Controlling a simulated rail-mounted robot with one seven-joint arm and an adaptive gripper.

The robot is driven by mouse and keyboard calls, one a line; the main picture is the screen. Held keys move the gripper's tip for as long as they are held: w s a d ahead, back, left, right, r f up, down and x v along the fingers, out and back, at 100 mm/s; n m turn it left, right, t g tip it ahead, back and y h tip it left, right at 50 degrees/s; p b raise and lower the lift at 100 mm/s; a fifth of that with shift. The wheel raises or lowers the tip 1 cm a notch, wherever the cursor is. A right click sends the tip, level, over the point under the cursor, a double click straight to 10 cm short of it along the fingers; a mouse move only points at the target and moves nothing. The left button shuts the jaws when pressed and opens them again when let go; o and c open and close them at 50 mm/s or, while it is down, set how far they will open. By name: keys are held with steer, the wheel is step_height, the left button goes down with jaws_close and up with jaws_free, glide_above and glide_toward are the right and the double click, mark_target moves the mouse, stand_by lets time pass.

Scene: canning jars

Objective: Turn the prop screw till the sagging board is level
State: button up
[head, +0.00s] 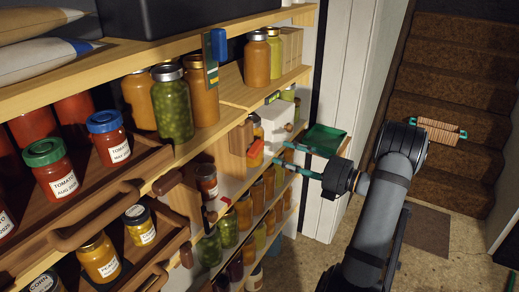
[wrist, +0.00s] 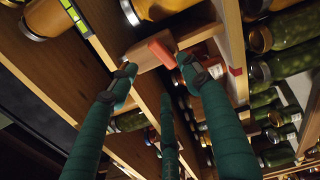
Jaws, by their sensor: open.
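An orange-red handle (head: 255,151), seemingly of the prop screw, sticks out beside a wooden block (head: 239,138) under the middle shelf. It also shows in the wrist view (wrist: 160,52), next to pale wood. The shelf board (head: 246,92) above it carries jars at its far end; I cannot tell its exact slope. My gripper (head: 279,155) has teal fingers reaching left toward the handle. In the wrist view, my gripper (wrist: 156,72) is open, with fingertips apart on either side of the handle's near end and a third finger below. Contact is not clear.
Glass jars crowd the shelves, including a green jar (head: 172,108) and a dark jar (head: 206,181) near the gripper. A wooden rack of tomato jars (head: 58,170) juts out at left. A green tray (head: 324,140) is behind the fingers.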

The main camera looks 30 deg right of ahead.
mark_target(259, 149)
steer(key=p+x, duration=0.1)
steer(key=x, duration=0.8)
steer(key=shift+w+a, duration=0.1)
steer(key=c, duration=1.1)
steer(key=shift+c, duration=0.3)
